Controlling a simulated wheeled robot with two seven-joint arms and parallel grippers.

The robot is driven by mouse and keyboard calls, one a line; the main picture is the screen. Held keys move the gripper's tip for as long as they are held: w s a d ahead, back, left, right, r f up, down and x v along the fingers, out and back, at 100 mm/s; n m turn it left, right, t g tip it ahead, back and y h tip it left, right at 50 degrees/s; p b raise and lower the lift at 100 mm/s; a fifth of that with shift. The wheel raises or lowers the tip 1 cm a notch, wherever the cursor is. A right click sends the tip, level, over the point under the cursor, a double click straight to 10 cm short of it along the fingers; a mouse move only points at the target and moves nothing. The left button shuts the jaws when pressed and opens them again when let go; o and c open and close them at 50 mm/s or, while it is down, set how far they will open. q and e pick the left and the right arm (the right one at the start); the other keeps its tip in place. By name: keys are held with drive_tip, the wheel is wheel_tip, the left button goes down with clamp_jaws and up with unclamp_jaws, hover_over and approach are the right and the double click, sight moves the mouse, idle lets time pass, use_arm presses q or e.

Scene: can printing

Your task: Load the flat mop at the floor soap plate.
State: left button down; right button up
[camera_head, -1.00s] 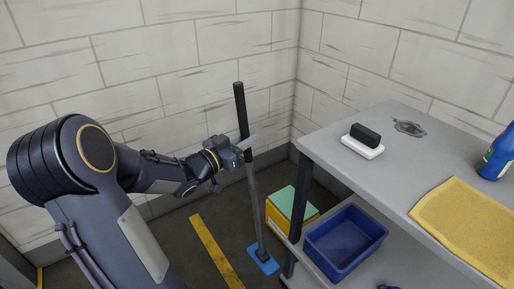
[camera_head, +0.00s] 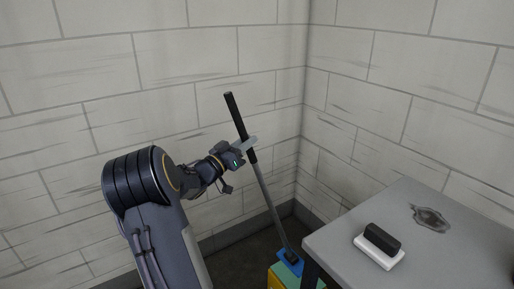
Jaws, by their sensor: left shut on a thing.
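The flat mop (camera_head: 264,192) has a black grip at the top, a grey pole and a blue flat head (camera_head: 291,262) at the bottom. My left gripper (camera_head: 247,148) is shut on the pole just below the black grip. The mop leans, with its top to the left. Its blue head is at the green top of a yellow box (camera_head: 274,279), the floor soap plate as far as I can tell. Whether the head rests on the green top or hovers over it, I cannot tell. My right gripper is not in view.
A grey table (camera_head: 335,238) stands at the right, close beside the box. On it are a black and white brush or eraser (camera_head: 380,246) and a dark stain (camera_head: 430,218). White block walls meet in a corner behind the mop.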

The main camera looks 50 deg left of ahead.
use_arm(q)
wheel_tip(320, 180, down, 6)
drive_tip(key=b, duration=0.5)
drive_tip(key=shift+r, duration=0.15)
drive_tip(key=shift+f+b, duration=0.45)
drive_tip(key=shift+f, duration=0.2)
idle(1.2)
idle(0.5)
wheel_tip(320, 180, up, 7)
drive_tip(key=p, duration=0.6)
drive_tip(key=shift+r, duration=0.15)
idle(1.3)
